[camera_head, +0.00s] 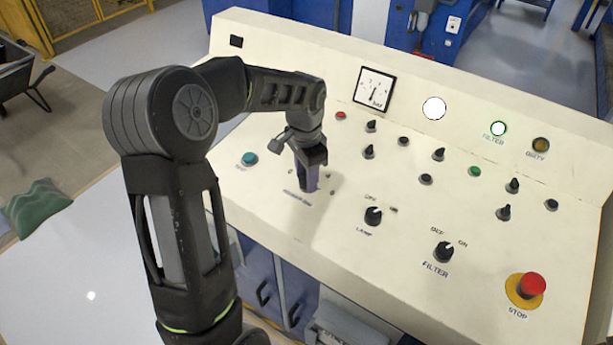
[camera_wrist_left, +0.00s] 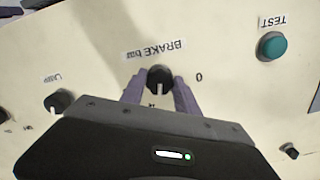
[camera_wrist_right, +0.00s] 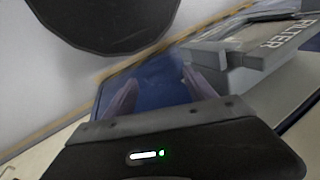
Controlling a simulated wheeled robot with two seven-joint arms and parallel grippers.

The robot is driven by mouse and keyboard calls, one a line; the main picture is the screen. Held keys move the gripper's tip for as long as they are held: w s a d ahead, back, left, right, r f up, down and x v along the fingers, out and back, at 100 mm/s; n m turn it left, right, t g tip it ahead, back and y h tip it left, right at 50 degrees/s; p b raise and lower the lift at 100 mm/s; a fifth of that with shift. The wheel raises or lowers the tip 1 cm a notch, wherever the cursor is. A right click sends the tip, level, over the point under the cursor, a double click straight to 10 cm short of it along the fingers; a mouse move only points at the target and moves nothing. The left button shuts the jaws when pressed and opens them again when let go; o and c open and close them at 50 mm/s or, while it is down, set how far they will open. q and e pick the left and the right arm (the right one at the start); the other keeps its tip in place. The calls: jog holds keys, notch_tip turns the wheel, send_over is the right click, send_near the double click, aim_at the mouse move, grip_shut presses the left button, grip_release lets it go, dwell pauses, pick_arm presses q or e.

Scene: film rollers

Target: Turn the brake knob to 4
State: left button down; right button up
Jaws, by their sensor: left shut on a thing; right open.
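The brake knob (camera_wrist_left: 160,76) is a black knob on the cream panel, under the upside-down label "BRAKE bar" in the left wrist view. Its white pointer line points toward the bottom of that view, toward a partly hidden mark that looks like a 4. A "0" stands to its right. My left gripper (camera_wrist_left: 160,92) is shut on the knob, one purple-grey finger on each side. In the head view the left gripper (camera_head: 309,178) points down at the panel and hides the knob. My right gripper (camera_wrist_right: 156,90) is open and empty, away from the panel top.
The lamp knob (camera_head: 373,216), filter knob (camera_head: 443,252) and red stop button (camera_head: 532,285) lie to the right on the panel. A teal test button (camera_head: 249,158) is left of the left gripper. A grey box labelled "FILTER" (camera_wrist_right: 245,50) is near the right gripper.

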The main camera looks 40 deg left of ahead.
pick_arm(q)
jog(key=shift+w+m, duration=0.1)
jog(key=shift+m, duration=1)
jog(key=c, duration=0.9)
grip_release()
jog(key=r, duration=0.5)
jog(key=r+b, duration=0.1)
jog(key=r, duration=0.1)
jog(key=shift+s+d+r, duration=0.1)
jog(key=shift+s+r, duration=0.2)
jog(key=shift+r, duration=0.1)
